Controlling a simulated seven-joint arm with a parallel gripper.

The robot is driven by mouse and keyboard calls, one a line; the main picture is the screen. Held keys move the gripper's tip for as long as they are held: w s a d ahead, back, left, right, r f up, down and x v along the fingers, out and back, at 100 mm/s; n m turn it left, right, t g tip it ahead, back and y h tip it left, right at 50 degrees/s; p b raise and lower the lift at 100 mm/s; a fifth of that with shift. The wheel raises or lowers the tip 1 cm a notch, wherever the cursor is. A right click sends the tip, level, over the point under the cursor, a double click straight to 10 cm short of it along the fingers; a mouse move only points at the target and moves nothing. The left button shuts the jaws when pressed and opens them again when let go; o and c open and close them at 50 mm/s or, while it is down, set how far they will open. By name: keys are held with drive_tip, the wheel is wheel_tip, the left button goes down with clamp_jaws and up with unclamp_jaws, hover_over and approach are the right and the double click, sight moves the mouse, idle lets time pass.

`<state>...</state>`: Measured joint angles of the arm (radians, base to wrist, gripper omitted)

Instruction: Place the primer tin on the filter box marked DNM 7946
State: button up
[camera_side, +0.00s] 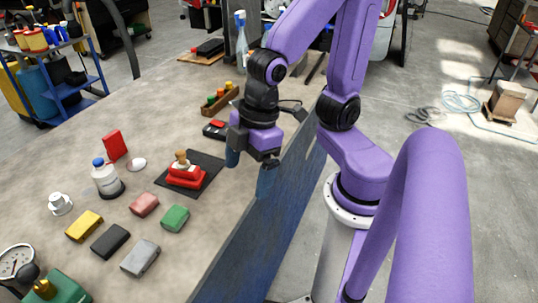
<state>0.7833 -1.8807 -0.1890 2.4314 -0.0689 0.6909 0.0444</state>
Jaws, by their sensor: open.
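Several small boxes lie on the bench: yellow (84,225), black (110,240), grey (141,257), pink (144,204) and green (175,218). A red box (115,145) stands upright behind them. No marking is readable, so I cannot tell which is DNM 7946. I cannot identify the primer tin with certainty; a white container with a blue cap (106,179) stands on a dark round base, and a small white item (60,203) is left of it. My gripper (250,174) is open and empty above the bench's right edge, right of these things.
A red object with a tan-and-white top (186,174) sits on a black mat (207,162), between the boxes and my gripper. A wooden rack (221,99) stands behind. A gauge (16,262) and green device (62,288) occupy the near left corner.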

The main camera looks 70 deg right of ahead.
drive_tip(key=s+d+g+h, duration=0.1)
drive_tip(key=s+d, duration=0.4)
drive_tip(key=d, duration=0.1)
